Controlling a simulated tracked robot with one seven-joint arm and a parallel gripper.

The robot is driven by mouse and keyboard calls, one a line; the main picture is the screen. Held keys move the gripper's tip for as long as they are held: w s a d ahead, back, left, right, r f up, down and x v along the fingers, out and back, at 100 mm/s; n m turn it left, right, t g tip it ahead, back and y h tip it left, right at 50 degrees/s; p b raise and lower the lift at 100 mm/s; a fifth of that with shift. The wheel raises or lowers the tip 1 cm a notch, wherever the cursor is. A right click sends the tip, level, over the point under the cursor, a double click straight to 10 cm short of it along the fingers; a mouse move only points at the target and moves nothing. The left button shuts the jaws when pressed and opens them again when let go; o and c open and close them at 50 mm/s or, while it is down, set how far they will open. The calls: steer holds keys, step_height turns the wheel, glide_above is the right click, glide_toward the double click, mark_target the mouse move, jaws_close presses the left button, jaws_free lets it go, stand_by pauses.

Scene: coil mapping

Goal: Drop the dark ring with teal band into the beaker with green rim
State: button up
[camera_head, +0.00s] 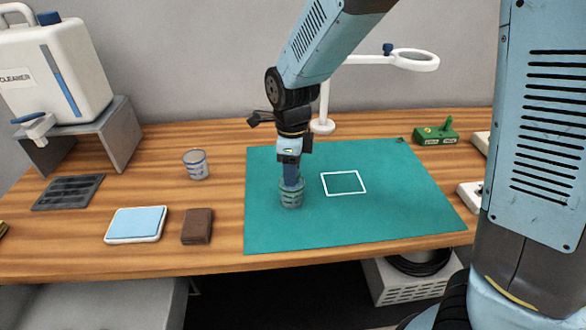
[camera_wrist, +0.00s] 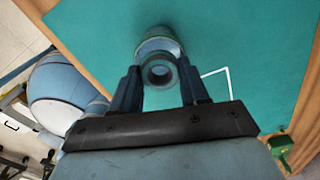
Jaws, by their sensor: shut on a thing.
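The dark ring (camera_wrist: 160,73) is between the two fingers of my gripper (camera_wrist: 160,80) in the wrist view. My gripper is shut on it. The beaker with green rim (camera_wrist: 157,38) is right beyond the ring, partly hidden by it. In the head view this clear beaker (camera_head: 291,197) stands upright on the teal mat, and my gripper (camera_head: 291,182) points down at its mouth. The ring cannot be made out in the head view. I cannot tell how far the ring or fingertips reach inside the rim. The teal band is not clear.
A white-framed blue pad (camera_head: 136,224) and brown block (camera_head: 197,226) lie front left. A white ring-topped stand (camera_head: 323,124) rises behind; a green device (camera_head: 436,133) is back right.

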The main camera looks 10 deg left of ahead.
stand_by(0.4)
steer(key=o, duration=1.1)
steer(key=shift+o, duration=0.2)
step_height(320, 180, up, 14)
steer(key=shift+w+d+f, duration=0.1)
steer(key=shift+d, duration=0.05)
